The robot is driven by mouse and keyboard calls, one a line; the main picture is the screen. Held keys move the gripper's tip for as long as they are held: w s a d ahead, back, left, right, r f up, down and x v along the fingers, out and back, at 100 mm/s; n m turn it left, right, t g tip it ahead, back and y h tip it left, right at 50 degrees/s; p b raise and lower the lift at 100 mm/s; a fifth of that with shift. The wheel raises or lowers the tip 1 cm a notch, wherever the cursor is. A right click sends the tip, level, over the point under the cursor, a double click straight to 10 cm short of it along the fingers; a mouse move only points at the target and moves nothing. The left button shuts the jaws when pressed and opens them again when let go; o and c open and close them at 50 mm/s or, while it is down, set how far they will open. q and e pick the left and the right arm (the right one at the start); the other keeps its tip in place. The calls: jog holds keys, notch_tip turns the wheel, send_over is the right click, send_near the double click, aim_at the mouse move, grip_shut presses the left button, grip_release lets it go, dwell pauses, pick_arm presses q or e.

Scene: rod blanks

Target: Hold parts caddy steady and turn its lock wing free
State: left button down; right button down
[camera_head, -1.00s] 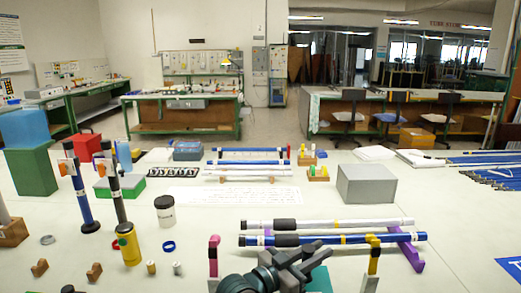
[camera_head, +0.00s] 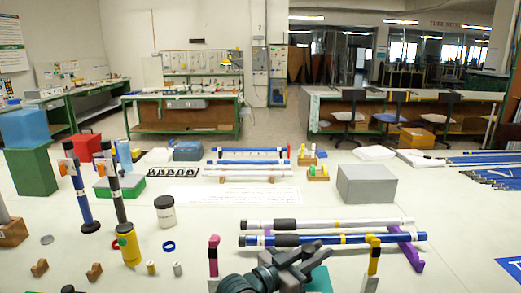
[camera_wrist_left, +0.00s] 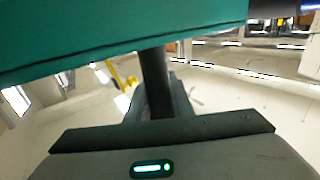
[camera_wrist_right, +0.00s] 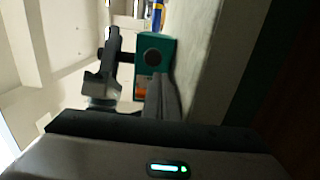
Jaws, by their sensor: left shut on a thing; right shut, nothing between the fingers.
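The parts caddy is teal; only a small patch of it (camera_head: 320,279) shows at the bottom of the head view, behind my left gripper (camera_head: 312,260). In the left wrist view its teal side (camera_wrist_left: 110,38) fills the top. A dark upright bar (camera_wrist_left: 154,75) stands between the left fingers, which are shut on it. In the right wrist view the caddy (camera_wrist_right: 168,45) shows a round dark knob (camera_wrist_right: 152,57) and an orange patch (camera_wrist_right: 148,87). My right gripper (camera_wrist_right: 160,92) is shut and empty, close by the orange patch. I cannot clearly make out the lock wing.
A yellow canister (camera_head: 127,245) and a white jar (camera_head: 165,211) stand to the left. A grey box (camera_head: 366,184) stands farther back.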

jog(key=shift+a+r, duration=0.25)
jog(key=shift+a, duration=0.35)
dwell(1.0)
jog(key=shift+d+r, duration=0.15)
jog(key=shift+r, duration=0.4)
dwell(0.4)
jog(key=shift+r, duration=0.5)
dwell(0.6)
jog(key=shift+d+r, duration=0.1)
jog(key=shift+d, duration=0.15)
jog(key=shift+s, duration=0.15)
jog(key=shift+s+a, duration=0.1)
jog(key=shift+s, duration=2.8)
